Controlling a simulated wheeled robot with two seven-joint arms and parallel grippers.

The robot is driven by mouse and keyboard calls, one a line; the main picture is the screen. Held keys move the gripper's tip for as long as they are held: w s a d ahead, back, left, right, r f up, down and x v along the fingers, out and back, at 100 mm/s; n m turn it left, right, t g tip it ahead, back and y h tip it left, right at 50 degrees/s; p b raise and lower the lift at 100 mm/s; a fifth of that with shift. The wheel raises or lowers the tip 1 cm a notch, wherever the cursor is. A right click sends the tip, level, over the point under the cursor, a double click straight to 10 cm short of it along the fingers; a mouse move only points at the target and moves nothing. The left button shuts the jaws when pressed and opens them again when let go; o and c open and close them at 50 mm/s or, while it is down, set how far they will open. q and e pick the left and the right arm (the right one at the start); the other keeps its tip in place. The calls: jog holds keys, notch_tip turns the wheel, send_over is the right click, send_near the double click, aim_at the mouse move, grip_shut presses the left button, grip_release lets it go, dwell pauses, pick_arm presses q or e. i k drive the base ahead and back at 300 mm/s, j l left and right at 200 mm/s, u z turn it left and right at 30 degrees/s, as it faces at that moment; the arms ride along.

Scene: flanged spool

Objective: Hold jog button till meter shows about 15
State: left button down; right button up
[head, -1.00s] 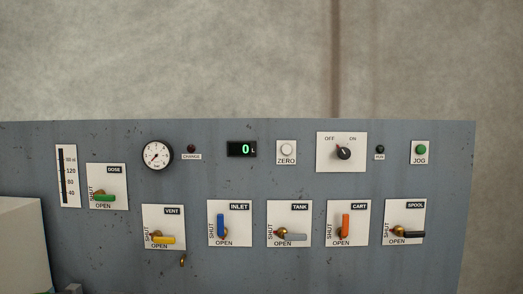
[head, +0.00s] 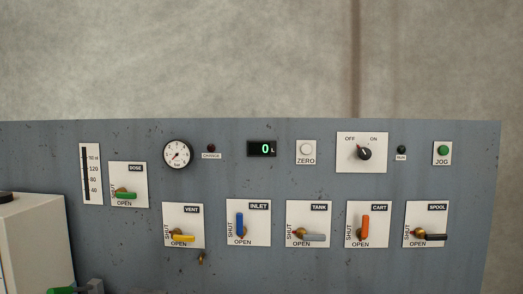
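The green JOG button (head: 443,150) sits on a white plate at the upper right of the grey panel. The digital meter (head: 262,149) at the panel's upper middle reads 0 L. A rotary OFF/ON knob (head: 364,153) is left of the JOG button; its exact setting is hard to tell. A small dark RUN lamp (head: 402,149) is between them and looks unlit. Neither of my grippers shows in the head view, and nothing is seen touching the JOG button.
Lever valves fill the lower panel: VENT (head: 183,238), INLET (head: 239,224), TANK (head: 314,237), CART (head: 366,227) and SPOOL (head: 434,237). A DOSE lever (head: 125,195), round gauge (head: 178,154) and ZERO button (head: 306,149) are above. A pale box (head: 35,240) stands at lower left.

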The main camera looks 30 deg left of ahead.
aim_at(443, 150)
jog(key=z, duration=1.95)
jog(key=j, duration=1.85)
jog(key=k, duration=0.05)
